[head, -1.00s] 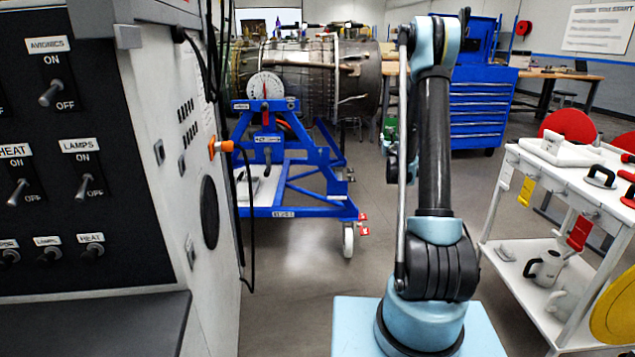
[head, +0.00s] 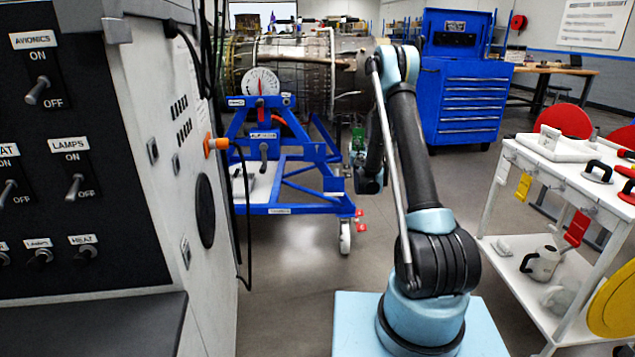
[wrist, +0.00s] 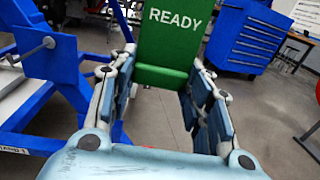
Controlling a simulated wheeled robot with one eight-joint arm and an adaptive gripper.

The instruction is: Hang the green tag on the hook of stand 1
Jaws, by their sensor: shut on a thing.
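The green tag (wrist: 172,40), printed READY, is upright between the fingers of my gripper (wrist: 165,76) in the wrist view. The gripper is shut on its lower part. In the head view the tag (head: 358,138) shows as a small green patch above my gripper (head: 367,172), at the right side of the blue stand (head: 282,209). In the wrist view the stand (wrist: 75,75) is at the left, apart from the tag, with a grey rod (wrist: 32,50) sticking out of it. I cannot tell which part is the hook or read the stand's number.
A turbine engine (head: 300,75) rests on the blue stand. A blue tool cabinet (head: 465,100) stands behind. A white cart (head: 530,165) with hanging tags is at the right, and a switch panel (head: 60,150) at the left. Floor between is clear.

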